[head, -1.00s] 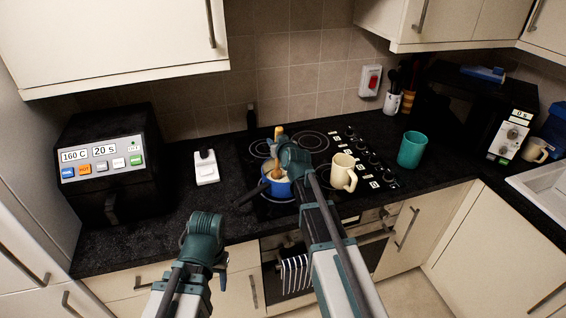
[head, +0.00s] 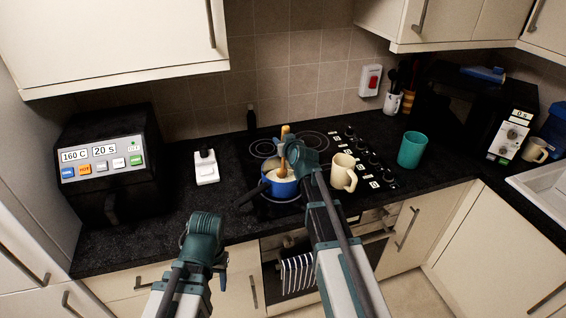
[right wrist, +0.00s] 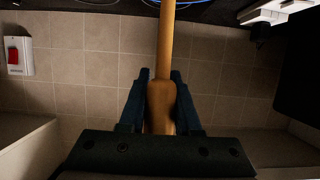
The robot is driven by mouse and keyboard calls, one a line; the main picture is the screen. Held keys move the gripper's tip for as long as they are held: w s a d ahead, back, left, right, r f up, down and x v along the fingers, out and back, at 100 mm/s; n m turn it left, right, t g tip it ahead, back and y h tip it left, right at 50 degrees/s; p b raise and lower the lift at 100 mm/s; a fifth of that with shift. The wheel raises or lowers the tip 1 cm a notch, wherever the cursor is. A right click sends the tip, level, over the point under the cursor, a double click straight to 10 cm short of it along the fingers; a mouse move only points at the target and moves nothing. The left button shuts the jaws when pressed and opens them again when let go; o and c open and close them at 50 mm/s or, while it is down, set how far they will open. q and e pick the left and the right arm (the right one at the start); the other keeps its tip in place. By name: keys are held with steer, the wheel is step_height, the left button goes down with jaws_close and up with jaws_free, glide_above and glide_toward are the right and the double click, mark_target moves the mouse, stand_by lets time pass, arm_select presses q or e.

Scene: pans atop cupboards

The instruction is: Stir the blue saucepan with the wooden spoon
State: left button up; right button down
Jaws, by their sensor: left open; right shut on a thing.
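The blue saucepan (head: 283,189) stands on the black hob with pale contents inside and its dark handle pointing left. The wooden spoon (head: 284,136) stands nearly upright, its lower end down in the saucepan. My right gripper (head: 290,145) is shut on the spoon above the pan. In the right wrist view the spoon (right wrist: 166,50) runs between the two fingers of my right gripper (right wrist: 161,85). My left gripper (head: 213,272) hangs low in front of the counter, away from the saucepan; it is empty and its fingers are mostly hidden.
A cream mug (head: 343,174) stands close to the right of the saucepan. A teal cup (head: 412,150) is further right. A white device (head: 206,168) lies left of the hob (head: 310,141), and a black air fryer (head: 108,165) stands at the left. A striped towel (head: 297,276) hangs on the oven.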

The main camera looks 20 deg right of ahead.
steer(key=shift+r, duration=0.1)
step_height(320, 180, up, 8)
steer(key=s+p, duration=0.1)
steer(key=p, duration=0.7)
steer(key=shift+s, duration=0.35)
stand_by(0.4)
step_height(320, 180, up, 5)
steer(key=p, duration=0.5)
stand_by(0.4)
step_height(320, 180, down, 10)
steer(key=b, duration=0.9)
steer(key=shift+b, duration=0.35)
steer(key=shift+r, duration=0.15)
